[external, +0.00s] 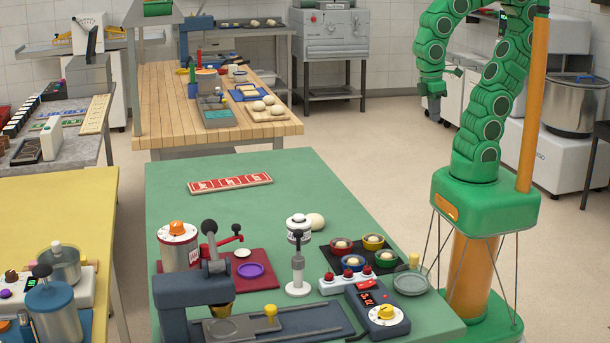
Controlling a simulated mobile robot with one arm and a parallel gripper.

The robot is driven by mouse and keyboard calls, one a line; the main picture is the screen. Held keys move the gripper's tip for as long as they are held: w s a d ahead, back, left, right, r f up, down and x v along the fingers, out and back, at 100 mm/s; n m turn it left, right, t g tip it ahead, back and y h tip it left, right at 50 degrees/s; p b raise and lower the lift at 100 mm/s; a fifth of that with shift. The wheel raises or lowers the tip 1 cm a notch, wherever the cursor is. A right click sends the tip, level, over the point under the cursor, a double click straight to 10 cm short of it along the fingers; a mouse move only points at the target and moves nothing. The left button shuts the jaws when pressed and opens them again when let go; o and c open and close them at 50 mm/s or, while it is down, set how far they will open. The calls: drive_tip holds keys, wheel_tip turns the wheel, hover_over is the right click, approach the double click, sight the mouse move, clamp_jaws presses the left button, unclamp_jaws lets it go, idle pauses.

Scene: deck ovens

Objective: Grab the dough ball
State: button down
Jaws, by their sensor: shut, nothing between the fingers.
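More pale dough balls (258,106) sit on a board on the wooden table at the back. Small coloured bowls on a black tray also hold pale balls that look like dough. My gripper (432,108) hangs from the curled end of my green arm at the upper right, shut and empty. In the picture it is above and right of the dough ball on the green table, well apart from it.
The white stand (298,265) is close to the ball. The black tray (340,269) with coloured bowls lies to its right. A red strip board (229,183) lies further back. A dark press (190,290) stands front left. The table's back right part is clear.

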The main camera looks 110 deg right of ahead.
drive_tip(key=c, duration=1.8)
unclamp_jaws()
drive_tip(key=o, duration=1.7)
drive_tip(key=shift+o, duration=0.2)
